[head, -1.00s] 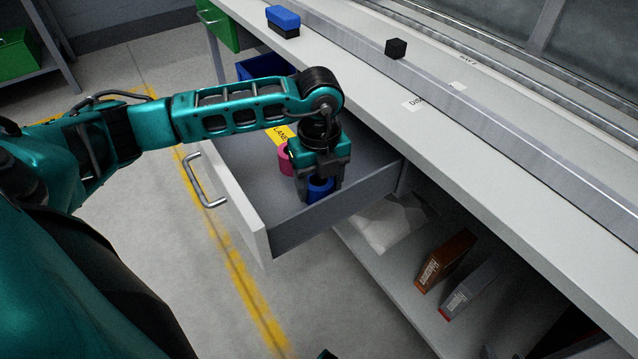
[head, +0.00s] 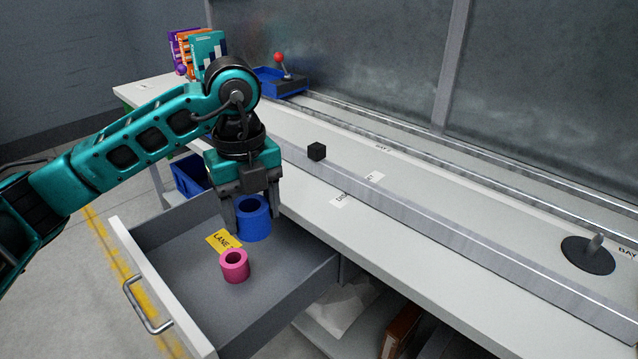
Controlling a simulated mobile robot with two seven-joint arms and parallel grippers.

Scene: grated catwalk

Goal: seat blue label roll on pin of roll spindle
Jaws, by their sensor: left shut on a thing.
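The blue label roll (head: 254,226) is a short blue cylinder with a hole through it, upright. My left gripper (head: 252,208) points down and is shut on it, above the open drawer. My right gripper is not in view.
The open drawer (head: 184,275) holds a pink roll (head: 235,267) and a yellow lane card (head: 223,240). A raised metal rail (head: 420,232) runs along the counter (head: 400,255).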

